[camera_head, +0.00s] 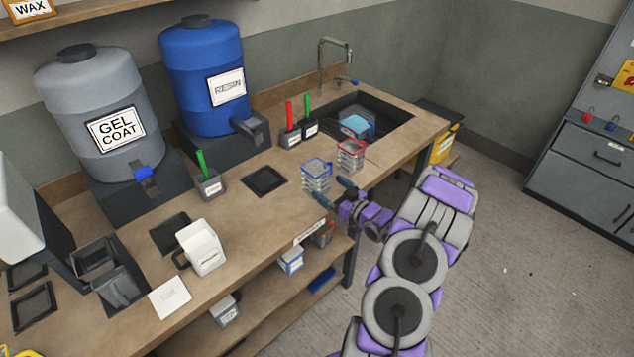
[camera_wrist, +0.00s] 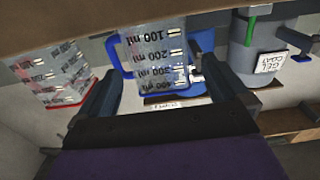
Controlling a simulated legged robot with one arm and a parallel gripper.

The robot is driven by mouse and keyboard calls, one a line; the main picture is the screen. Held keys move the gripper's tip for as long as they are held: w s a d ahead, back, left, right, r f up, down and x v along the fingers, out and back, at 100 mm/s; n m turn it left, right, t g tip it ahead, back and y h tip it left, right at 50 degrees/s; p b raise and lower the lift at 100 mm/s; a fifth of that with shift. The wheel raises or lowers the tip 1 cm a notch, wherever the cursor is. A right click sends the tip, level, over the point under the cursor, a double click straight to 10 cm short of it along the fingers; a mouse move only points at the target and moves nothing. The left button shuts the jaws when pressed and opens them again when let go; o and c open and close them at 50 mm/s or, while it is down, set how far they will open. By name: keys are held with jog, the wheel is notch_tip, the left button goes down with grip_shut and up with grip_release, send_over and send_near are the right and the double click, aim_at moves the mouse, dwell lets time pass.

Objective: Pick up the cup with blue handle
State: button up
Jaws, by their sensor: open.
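The cup with the blue handle (camera_head: 317,175) is clear, with a blue rim, and stands upright on the workbench near its front edge. In the wrist view the same cup (camera_wrist: 160,50), with measuring marks, appears upside down, its blue handle on the left side. My gripper (camera_head: 337,191) is open at the bench's front edge, just right of the cup. In the wrist view my gripper's fingers (camera_wrist: 153,85) are spread, with the cup framed between them. I cannot tell whether either finger touches it.
A similar cup with red trim (camera_head: 351,154) stands close by, behind and to the right; it also shows in the wrist view (camera_wrist: 52,78). A sink (camera_head: 388,124) lies behind. Brush holders (camera_head: 290,137), a blue resin drum (camera_head: 203,75) and a grey gel coat drum (camera_head: 100,115) stand farther left.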

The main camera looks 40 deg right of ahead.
aim_at(324, 184)
jog(key=shift+w+d+f, duration=0.15)
jog(key=shift+w+d, duration=0.05)
jog(key=shift+w, duration=0.15)
jog(key=w, duration=0.1)
jog(key=w+b, duration=0.1)
jog(key=w, duration=0.2)
jog(key=shift+a+f+b, duration=0.1)
jog(key=shift+a+b, duration=0.2)
jog(key=shift+b, duration=0.05)
jog(key=shift+w+a, duration=0.2)
jog(key=shift+w, duration=0.2)
jog(key=shift+d, duration=0.15)
jog(key=shift+c, duration=0.2)
jog(key=shift+d, duration=0.15)
jog(key=c, duration=0.3)
jog(key=shift+a, duration=0.2)
jog(key=c, duration=0.5)
jog(key=shift+c, duration=0.2)
